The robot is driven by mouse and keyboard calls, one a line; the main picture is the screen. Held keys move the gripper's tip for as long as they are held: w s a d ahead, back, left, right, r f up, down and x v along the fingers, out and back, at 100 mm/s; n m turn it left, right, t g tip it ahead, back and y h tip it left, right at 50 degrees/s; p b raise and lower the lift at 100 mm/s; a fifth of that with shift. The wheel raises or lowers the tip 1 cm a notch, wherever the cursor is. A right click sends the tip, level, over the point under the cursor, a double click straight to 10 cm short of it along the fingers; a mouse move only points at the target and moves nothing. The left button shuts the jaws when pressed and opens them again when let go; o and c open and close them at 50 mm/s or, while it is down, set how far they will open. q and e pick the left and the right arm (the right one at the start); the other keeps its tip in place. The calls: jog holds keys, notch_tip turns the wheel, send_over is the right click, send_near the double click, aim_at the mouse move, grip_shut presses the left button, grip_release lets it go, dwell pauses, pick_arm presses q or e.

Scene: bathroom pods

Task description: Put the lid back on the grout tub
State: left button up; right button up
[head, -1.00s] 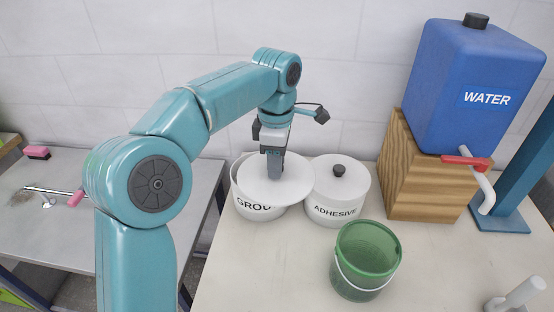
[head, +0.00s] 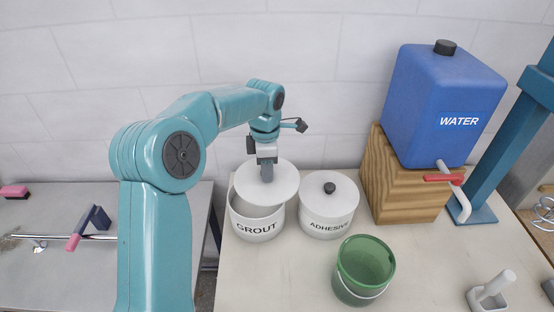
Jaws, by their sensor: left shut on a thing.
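The white grout tub (head: 257,229), marked GROUT, stands on the table at the back left. My left gripper (head: 267,176) points down and is shut on the white round lid (head: 286,184), at its middle. The lid is over the tub's upper part, shifted a little to the right and back. The tub's inside shows below the lid's front edge, so the lid is not flush on the rim. The gripper hides the lid's knob. My right gripper is not in view.
A lidded white adhesive tub (head: 327,219) stands close to the right of the grout tub. A green bucket (head: 366,262) is in front of it. A blue water tank (head: 437,105) sits on a wooden block (head: 402,190) at the right.

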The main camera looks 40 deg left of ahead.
aim_at(255, 176)
pick_arm(q)
jog(key=shift+s+a+r+p, duration=0.1)
jog(key=shift+s+a+p, duration=0.1)
jog(key=shift+a+p, duration=0.3)
jog(key=shift+s+a+r+p, duration=0.1)
jog(key=shift+s+a+p, duration=0.15)
jog(key=shift+a, duration=0.45)
jog(key=shift+s+a+n+p, duration=0.2)
jog(key=shift+a+n+p, duration=0.05)
jog(key=shift+n+p, duration=0.05)
jog(key=shift+s+d, duration=0.1)
jog(key=shift+a+f+b, duration=0.15)
jog(key=shift+f+b, duration=0.2)
jog(key=shift+f, duration=0.2)
jog(key=shift+a+f+b, duration=0.15)
jog(key=shift+f+b, duration=0.15)
jog(key=shift+f, duration=0.2)
jog(key=f+b, duration=0.2)
jog(key=f, duration=0.1)
jog(key=shift+d+f+b, duration=0.2)
jog(key=shift+f+b, duration=0.05)
jog(key=shift+b, duration=0.1)
jog(key=shift+a+f+b, duration=0.15)
jog(key=shift+f+b, duration=0.2)
jog(key=shift+f, duration=0.15)
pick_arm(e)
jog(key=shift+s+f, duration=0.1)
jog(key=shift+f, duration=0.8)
